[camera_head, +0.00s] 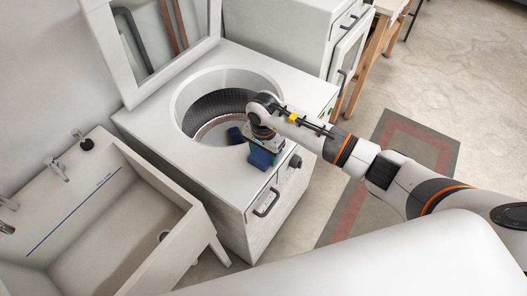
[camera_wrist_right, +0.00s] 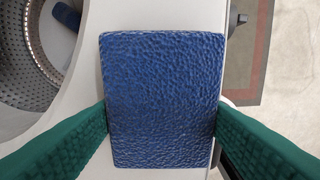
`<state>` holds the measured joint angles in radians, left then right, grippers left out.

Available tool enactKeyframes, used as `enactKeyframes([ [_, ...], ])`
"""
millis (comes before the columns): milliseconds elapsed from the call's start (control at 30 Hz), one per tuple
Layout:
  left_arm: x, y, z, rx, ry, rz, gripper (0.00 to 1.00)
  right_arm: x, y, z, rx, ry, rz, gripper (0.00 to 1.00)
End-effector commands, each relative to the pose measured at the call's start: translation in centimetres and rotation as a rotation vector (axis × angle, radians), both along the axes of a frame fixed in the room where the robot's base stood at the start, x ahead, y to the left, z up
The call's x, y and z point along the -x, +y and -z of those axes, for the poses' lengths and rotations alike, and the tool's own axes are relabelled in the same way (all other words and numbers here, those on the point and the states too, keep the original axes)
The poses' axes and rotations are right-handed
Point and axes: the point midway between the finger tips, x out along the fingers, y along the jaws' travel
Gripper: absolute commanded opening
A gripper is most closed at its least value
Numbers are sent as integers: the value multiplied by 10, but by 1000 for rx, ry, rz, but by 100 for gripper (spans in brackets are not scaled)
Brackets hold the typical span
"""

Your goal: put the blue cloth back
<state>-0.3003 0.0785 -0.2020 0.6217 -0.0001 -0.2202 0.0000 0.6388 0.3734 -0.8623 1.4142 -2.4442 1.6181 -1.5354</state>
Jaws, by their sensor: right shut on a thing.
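A blue cloth (camera_head: 261,158) is held in my right gripper (camera_head: 265,148) above the front right part of the washing machine's top. In the right wrist view the cloth (camera_wrist_right: 164,98) looks like a textured blue block, pinched between two green fingers. A second blue piece (camera_head: 235,135) lies inside the open drum (camera_head: 212,103); it also shows partly in the right wrist view (camera_wrist_right: 66,16). The washing machine (camera_head: 200,168) has its lid raised. My left gripper is not in view.
A white sink (camera_head: 95,215) with taps stands at the left. The raised lid (camera_head: 160,40) is behind the drum. A white cabinet (camera_head: 290,35) stands at the back right. A grey and red rug (camera_head: 415,138) lies on the floor at right.

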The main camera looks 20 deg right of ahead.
Motion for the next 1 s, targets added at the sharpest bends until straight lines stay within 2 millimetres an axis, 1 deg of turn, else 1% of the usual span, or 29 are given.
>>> enactKeyframes([
  [33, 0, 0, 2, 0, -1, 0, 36, 0, 0, 2, 0, 0, 0, 63],
  [100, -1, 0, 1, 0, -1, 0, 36, 0, 0, 1, 0, 0, 0, 74],
  [167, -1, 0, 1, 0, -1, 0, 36, 0, 0, 1, 0, 0, 0, 83],
  [433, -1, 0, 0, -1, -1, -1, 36, 0, 0, 0, 0, 0, 0, 83],
  [533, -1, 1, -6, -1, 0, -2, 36, 0, 0, -6, -1, 0, 0, 83],
  [567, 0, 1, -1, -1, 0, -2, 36, -1, 0, -6, -2, -4, -1, 83],
  [667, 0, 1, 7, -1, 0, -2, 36, -2, 0, -21, -1, -7, -3, 83],
  [1000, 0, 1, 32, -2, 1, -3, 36, -1, 0, -92, 1, -6, -2, 83],
])
